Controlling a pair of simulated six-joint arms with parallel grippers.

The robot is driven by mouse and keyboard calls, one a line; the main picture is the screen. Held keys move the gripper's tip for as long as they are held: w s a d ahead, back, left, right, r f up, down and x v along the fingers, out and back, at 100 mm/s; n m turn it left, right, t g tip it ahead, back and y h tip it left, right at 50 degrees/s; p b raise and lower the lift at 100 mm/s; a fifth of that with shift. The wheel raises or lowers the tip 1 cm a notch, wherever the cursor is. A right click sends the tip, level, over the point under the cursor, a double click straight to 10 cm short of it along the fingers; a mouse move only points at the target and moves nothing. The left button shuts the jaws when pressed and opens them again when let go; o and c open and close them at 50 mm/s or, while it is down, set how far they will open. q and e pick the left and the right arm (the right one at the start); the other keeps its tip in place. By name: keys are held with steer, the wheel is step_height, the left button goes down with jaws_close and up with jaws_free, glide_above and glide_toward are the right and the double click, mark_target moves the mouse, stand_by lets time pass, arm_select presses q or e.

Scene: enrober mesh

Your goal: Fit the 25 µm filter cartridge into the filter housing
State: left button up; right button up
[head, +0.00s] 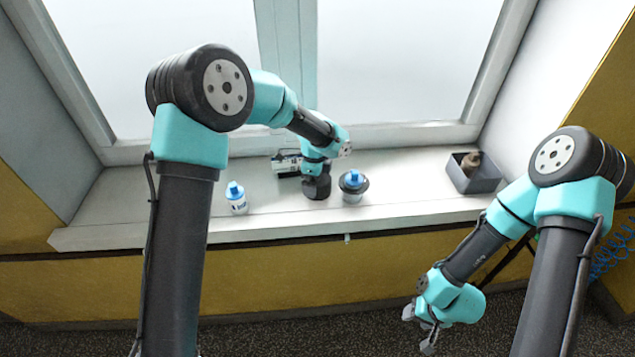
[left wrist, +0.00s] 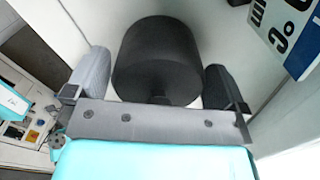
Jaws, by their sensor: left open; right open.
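A dark cylinder (head: 317,188) stands on the white sill under my left wrist. In the left wrist view the dark cylinder (left wrist: 158,55) shows between the spread fingers of my left gripper (left wrist: 155,66), which is open; I cannot tell whether they touch it. A white bottle-like piece with a blue top and a label (head: 237,200) stands to its left. A second blue-topped piece with a dark collar (head: 352,187) stands to its right. I cannot tell which is the cartridge or the housing. My right gripper (head: 419,329) is open and empty, low in front of the sill.
A small device (head: 286,163) stands behind my left wrist. A grey bin (head: 483,184) with a brownish object stands at the sill's right. In the left wrist view a lettered panel (left wrist: 287,35) reading "µm" is at upper right. The sill between collared piece and bin is clear.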

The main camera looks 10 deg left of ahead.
stand_by(0.4)
arm_select(q)
steer(key=c, duration=0.7)
steer(key=shift+r, duration=0.1)
steer(key=shift+r, duration=1.35)
steer(key=s+d+r, duration=0.2)
steer(key=s, duration=1.3)
steer(key=shift+s+d, duration=0.35)
steer(key=shift+s, duration=0.05)
steer(key=shift+r, duration=0.1)
